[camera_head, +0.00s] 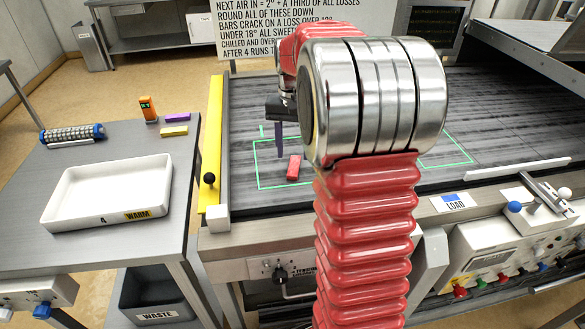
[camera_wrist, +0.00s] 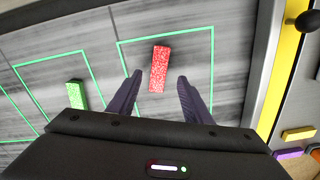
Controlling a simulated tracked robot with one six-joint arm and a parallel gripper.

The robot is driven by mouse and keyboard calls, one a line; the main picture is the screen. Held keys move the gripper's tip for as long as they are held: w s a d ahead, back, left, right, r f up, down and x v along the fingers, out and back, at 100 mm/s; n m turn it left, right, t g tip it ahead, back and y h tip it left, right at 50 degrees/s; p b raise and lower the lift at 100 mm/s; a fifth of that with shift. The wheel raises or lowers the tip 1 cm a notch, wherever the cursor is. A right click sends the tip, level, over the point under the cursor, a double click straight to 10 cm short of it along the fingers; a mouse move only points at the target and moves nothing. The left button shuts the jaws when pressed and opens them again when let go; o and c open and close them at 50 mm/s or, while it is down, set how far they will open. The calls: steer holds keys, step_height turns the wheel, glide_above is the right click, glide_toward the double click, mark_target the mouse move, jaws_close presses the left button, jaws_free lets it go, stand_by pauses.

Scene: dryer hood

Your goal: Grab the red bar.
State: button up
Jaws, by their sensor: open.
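The red bar (camera_head: 294,167) lies on the dark belt surface, inside a green outlined square near the belt's left end. In the wrist view the red bar (camera_wrist: 159,69) lies just beyond the fingertips, roughly centred between them. My gripper (camera_wrist: 159,78) is open and empty, with its two dark purple fingers apart on either side of the bar's line. In the head view my gripper (camera_head: 280,155) points down just behind and left of the bar, partly hidden by my arm.
A green bar (camera_wrist: 77,95) lies in a neighbouring outlined square. A yellow rail (camera_head: 214,140) edges the belt at left. The left table (camera_head: 95,250) holds a white WARM tray (camera_head: 75,205), purple bar (camera_head: 177,117), yellow bar (camera_head: 174,131), orange device (camera_head: 148,108) and a roller (camera_head: 72,134).

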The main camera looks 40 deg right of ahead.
mark_target(294, 165)
step_height(294, 165, down, 4)
steer(key=shift+s+f, duration=0.1)
steer(key=shift+c, duration=0.3)
stand_by(0.3)
steer(key=c, duration=1.1)
